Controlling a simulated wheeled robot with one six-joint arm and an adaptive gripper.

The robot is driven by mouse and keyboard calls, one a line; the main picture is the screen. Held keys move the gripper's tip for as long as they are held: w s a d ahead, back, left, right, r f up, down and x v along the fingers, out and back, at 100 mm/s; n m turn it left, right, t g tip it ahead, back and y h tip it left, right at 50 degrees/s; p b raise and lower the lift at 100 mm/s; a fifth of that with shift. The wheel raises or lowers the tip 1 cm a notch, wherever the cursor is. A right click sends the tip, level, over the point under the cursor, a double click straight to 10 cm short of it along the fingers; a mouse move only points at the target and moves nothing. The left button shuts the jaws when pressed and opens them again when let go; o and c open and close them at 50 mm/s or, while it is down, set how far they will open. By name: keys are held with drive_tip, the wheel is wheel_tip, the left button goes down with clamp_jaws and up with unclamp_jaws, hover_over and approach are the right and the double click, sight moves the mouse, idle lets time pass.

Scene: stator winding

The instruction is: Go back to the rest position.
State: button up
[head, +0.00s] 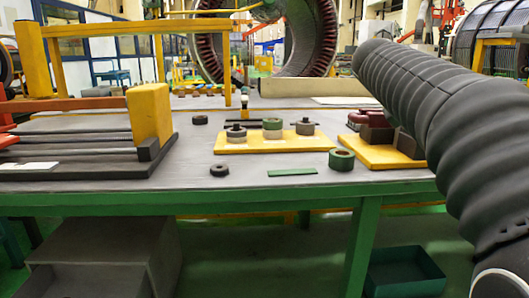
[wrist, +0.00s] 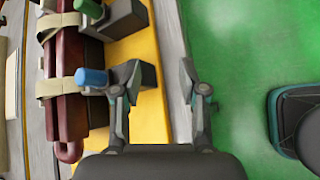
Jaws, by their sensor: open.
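My gripper (wrist: 160,100) is open and empty in the wrist view, its two fingers spread apart above the table's edge. Beneath it lie the edge of a yellow board (wrist: 154,60) and the grey table rim. To its left, a dark red coil (wrist: 68,95) with tan straps lies beside dark clamp blocks with a green knob (wrist: 88,8) and a blue knob (wrist: 91,77). In the head view my dark ribbed arm fills the right side, and the gripper itself is out of that picture.
The green-legged table (head: 130,190) carries a yellow board with several round rolls (head: 272,128), a yellow board (head: 372,156) with red and dark parts, a green-grey roll (head: 342,159) and a yellow-posted frame (head: 150,115).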

drive_tip(key=s+a+f+m+t+y, duration=0.1)
drive_tip(key=s+a+f+m+y, duration=0.4)
drive_tip(key=s+f, duration=0.7)
drive_tip(key=s+a+f+m+t+y, duration=0.1)
drive_tip(key=s+a+f+m+y, duration=0.3)
drive_tip(key=s+a+f+m, duration=0.6)
drive_tip(key=s+a+f, duration=0.1)
drive_tip(key=a+f, duration=0.3)
drive_tip(key=f, duration=0.1)
drive_tip(key=shift+s+f+y, duration=0.25)
drive_tip(key=shift+s+y, duration=0.1)
drive_tip(key=shift+y, duration=0.05)
drive_tip(key=shift+a, duration=0.1)
